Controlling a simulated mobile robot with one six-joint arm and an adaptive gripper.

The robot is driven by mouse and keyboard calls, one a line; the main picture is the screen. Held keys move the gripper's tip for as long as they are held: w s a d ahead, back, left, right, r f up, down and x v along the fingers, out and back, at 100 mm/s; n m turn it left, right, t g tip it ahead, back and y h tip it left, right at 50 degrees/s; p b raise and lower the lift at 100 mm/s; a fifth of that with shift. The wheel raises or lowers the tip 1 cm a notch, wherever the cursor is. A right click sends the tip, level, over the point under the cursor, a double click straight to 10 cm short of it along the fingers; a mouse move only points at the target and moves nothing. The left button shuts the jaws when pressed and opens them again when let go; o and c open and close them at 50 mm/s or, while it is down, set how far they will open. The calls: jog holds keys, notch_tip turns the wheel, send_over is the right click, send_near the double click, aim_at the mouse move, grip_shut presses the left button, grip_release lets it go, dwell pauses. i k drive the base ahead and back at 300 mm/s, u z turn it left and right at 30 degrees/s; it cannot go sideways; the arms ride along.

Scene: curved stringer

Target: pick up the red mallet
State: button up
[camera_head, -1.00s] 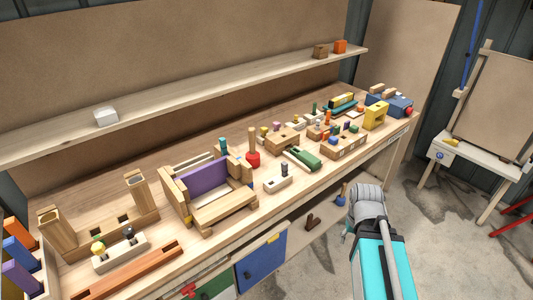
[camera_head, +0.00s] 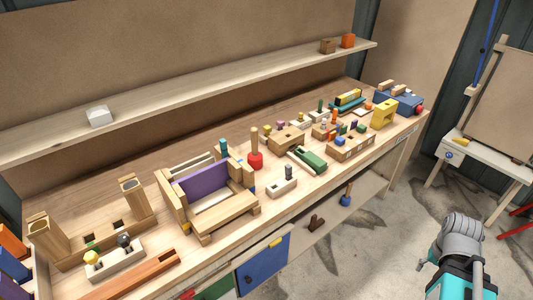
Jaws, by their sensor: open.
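The red mallet (camera_head: 255,161) stands on the workbench (camera_head: 330,180) near its middle, with its red head down and its wooden handle pointing up. It is just right of and behind a wooden frame with a purple panel (camera_head: 203,182). Nothing covers its visible side. My arm shows only as a grey and teal link at the lower right, off the front of the bench and well away from the mallet. My gripper cannot be made out.
A green plane-like tool (camera_head: 312,158) and a pale block with a dark peg (camera_head: 282,188) stand right of the mallet. A long shelf (camera_head: 210,92) runs behind. The floor (camera_head: 385,240) in front of the bench's right part is clear.

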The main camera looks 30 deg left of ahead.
aim_at(255, 158)
jog(key=z, duration=0.05)
jog(key=k, duration=1.05)
jog(key=u, duration=1.2)
jog(key=i, duration=1)
jog(key=z, duration=0.05)
